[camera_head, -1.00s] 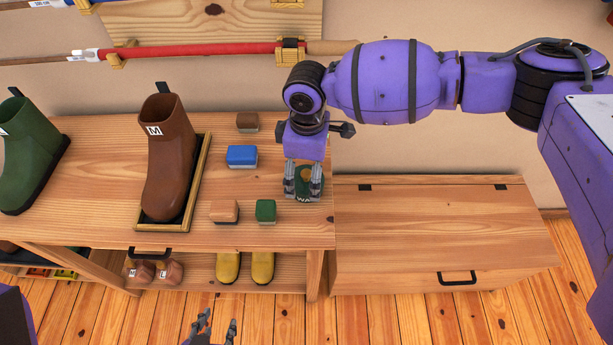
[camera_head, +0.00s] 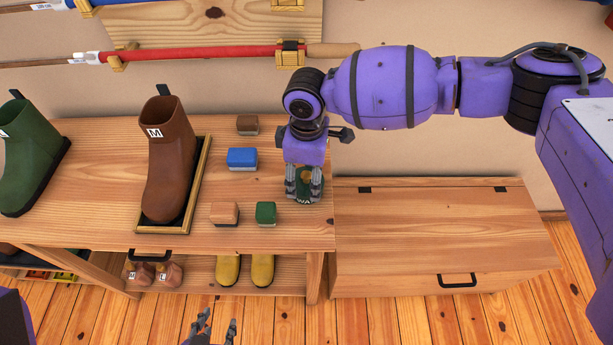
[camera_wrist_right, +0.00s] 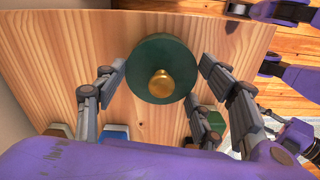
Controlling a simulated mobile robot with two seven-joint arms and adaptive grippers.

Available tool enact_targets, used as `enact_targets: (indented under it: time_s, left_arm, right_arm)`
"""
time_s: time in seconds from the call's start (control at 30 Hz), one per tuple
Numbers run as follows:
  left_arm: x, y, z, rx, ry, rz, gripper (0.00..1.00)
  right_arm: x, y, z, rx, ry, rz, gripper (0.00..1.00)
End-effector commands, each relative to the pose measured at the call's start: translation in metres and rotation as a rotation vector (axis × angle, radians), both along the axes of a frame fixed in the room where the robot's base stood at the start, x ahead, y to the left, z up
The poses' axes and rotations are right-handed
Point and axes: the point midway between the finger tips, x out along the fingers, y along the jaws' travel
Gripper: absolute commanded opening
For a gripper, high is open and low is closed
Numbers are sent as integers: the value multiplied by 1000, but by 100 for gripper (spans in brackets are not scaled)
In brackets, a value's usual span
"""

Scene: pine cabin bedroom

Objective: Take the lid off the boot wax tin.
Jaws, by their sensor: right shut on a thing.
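The boot wax tin (camera_head: 305,197) stands upright near the right end of the wooden bench top. Its dark green round lid (camera_wrist_right: 150,52) has a brass knob (camera_wrist_right: 160,84) in the middle, seen from above in the right wrist view. My right gripper (camera_head: 304,196) points down over the tin, its fingers closed against opposite sides. The fingers hide part of the tin, and I cannot tell how far below the lid they reach. The lid looks seated on the tin. My left gripper (camera_head: 217,324) is open and empty at the bottom edge, in front of the bench.
Left of the tin lie brown (camera_head: 247,124), blue (camera_head: 242,157), tan (camera_head: 225,213) and green (camera_head: 266,212) brushes or blocks.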

Motion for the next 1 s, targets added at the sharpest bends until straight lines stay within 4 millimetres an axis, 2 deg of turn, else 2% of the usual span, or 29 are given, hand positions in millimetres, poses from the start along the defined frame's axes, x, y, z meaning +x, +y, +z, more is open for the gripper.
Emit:
enact_targets:
  time_s: [0.17, 0.3, 0.6, 0.8, 1.0]
  left_arm:
    - [0, 0, 1, -1, -1, 1, 40]
    - [2, -1, 3, -1, -4, 0, 40]
    - [3, -3, 5, -6, -4, -1, 40]
    - [0, -3, 1, -5, 3, -2, 40]
    - [-1, -2, 0, -4, 2, -1, 40]
  right_arm:
    - [1, -2, 9, -3, -1, -2, 45]
    - [1, -1, 31, -1, -3, -1, 45]
    - [-25, 46, 92, 2, -2, 6, 45]
    - [-50, 89, 111, 0, 2, 6, 45]
    - [-63, 114, 124, -1, 1, 2, 45]
